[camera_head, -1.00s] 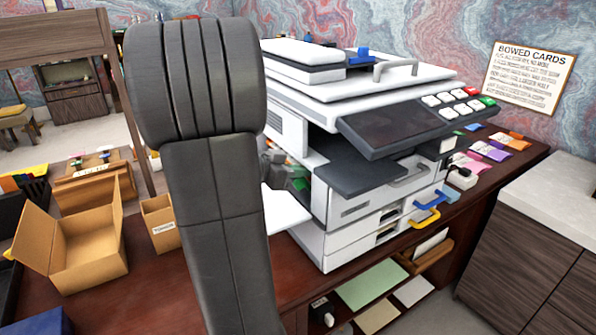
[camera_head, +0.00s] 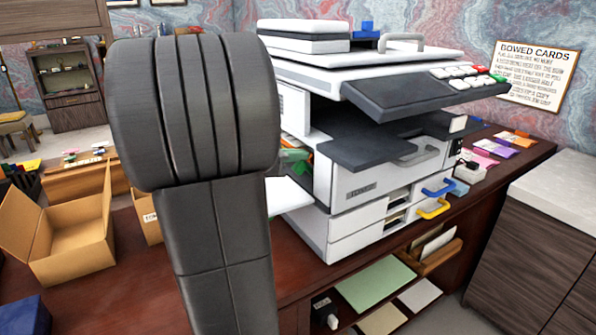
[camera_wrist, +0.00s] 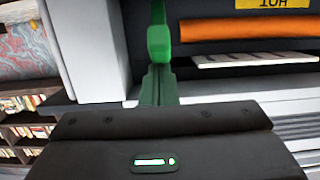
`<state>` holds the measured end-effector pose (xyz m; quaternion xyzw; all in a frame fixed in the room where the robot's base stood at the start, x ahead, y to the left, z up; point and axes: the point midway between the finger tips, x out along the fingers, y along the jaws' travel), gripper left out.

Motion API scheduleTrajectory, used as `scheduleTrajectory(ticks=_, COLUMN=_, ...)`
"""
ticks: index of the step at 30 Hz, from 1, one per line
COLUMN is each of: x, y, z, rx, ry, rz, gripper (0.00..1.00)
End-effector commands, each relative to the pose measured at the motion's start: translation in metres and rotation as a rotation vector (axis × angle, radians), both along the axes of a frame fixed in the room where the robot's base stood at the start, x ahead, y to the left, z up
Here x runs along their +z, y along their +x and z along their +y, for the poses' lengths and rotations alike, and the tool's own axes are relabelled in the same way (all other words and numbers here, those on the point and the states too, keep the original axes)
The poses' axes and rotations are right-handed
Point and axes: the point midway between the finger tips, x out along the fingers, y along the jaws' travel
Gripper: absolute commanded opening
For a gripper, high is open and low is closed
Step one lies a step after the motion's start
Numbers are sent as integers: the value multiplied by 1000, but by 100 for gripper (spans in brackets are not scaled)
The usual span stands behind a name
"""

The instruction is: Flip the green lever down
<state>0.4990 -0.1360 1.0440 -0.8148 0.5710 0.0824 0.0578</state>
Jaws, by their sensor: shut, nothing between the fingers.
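The green lever (camera_wrist: 158,42) shows at the top middle of the wrist view, a bright green handle with a darker stem above it. It stands in front of a dark recess in the white machine. My gripper (camera_wrist: 158,74) is shut and empty, its dark green fingers pointing at the lever's lower end. The fingertips are very close to the lever; I cannot tell whether they touch. In the head view, a bit of green (camera_head: 293,156) shows at the copier's left side, and my arm hides most of that area.
The white copier (camera_head: 345,195) stands on the dark red desk (camera_head: 120,285), with blue and yellow handles on its drawers. An open cardboard box (camera_head: 75,250) is at the left. An orange bar (camera_wrist: 245,28) lies right of the lever inside the machine.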

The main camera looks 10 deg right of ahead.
Motion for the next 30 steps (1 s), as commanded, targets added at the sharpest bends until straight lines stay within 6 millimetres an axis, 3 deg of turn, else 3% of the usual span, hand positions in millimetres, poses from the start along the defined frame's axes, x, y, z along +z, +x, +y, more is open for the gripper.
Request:
scheduleTrajectory(ticks=1, x=-10, y=0, z=1, rx=0, ry=-13, rz=-8, gripper=0)
scheduleTrajectory(ticks=23, x=-23, y=-5, z=14, rx=0, ry=-232, rz=-86, gripper=0)
scheduleTrajectory(ticks=30, x=-29, y=-7, z=19, rx=0, ry=-227, rz=-86, gripper=0)
